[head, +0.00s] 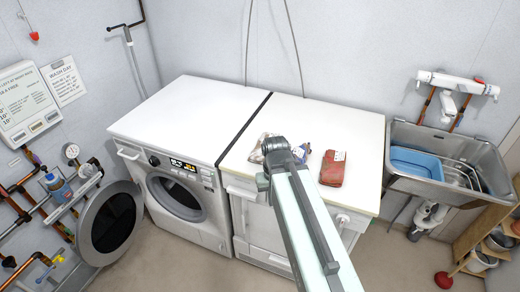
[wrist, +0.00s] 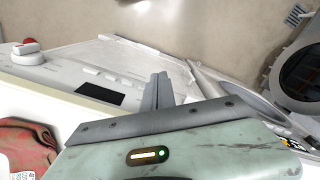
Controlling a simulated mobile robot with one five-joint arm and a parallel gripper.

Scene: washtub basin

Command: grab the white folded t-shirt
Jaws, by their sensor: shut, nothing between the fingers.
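I cannot make out a white folded t-shirt for certain in either view. On the right-hand white machine top (head: 335,120), a pale and brownish item (head: 257,150) shows partly behind my arm, and a small blue and white item (head: 301,153) shows just right of it. A red folded cloth (head: 333,168) with a white label lies further right; a red cloth also shows at the lower left of the wrist view (wrist: 25,142). My gripper (wrist: 162,78) is shut and empty, over the machine's front edge in the wrist view. My arm hides it in the head view.
A front-loading washer (head: 185,185) stands at left with its round door (head: 110,222) swung open. Its top (head: 180,110) is clear. A metal sink (head: 450,145) holding a blue basin (head: 416,163) is at right. Open floor lies in front.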

